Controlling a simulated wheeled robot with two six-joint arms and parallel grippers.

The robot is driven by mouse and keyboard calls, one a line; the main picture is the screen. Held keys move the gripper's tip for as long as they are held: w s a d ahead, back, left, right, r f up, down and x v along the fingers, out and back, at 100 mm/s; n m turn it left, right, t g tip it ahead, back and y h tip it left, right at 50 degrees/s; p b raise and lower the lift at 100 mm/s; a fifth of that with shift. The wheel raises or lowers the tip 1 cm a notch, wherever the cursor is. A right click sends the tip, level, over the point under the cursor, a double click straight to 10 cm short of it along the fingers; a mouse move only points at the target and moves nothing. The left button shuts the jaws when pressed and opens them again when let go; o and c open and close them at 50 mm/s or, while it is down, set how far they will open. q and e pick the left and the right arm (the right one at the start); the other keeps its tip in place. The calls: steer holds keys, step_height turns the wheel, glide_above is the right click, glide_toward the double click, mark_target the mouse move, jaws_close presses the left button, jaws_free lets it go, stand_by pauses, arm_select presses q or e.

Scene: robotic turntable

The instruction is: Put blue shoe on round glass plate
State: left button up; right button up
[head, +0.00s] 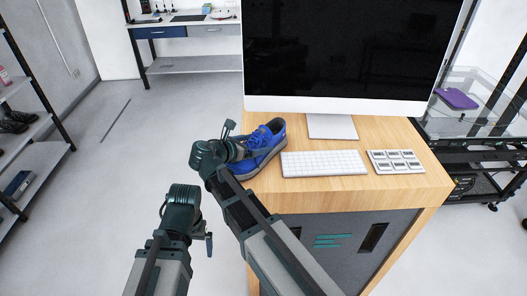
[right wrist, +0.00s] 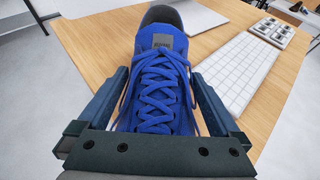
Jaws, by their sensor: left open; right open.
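The blue shoe (head: 264,138) with blue laces stands near the left edge of the wooden desk. In the right wrist view the shoe (right wrist: 160,85) lies between the fingers of my right gripper (right wrist: 158,100), laces facing the camera. My right gripper (head: 238,147) is open, one finger on each side of the shoe; I cannot tell whether they touch it. My left gripper (head: 186,212) is open and empty, left of the desk over the floor. I cannot clearly make out a round glass plate; a small round item (head: 221,14) on the back workbench is too small to identify.
The desk (head: 330,194) also holds a monitor (head: 345,50), a white keyboard (head: 322,163) and a small keypad (head: 396,161). A glass-topped stand with a purple item (head: 456,97) is at right. Shelves (head: 22,140) stand at left. Floor between shelves and desk is clear.

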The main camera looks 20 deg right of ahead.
steer(key=shift+w+d+f, duration=0.1)
steer(key=shift+d, duration=0.05)
steer(key=shift+a, duration=0.3)
steer(key=shift+c, duration=0.4)
steer(key=shift+d, duration=0.1)
steer(key=c, duration=1.3)
steer(key=shift+r, duration=0.2)
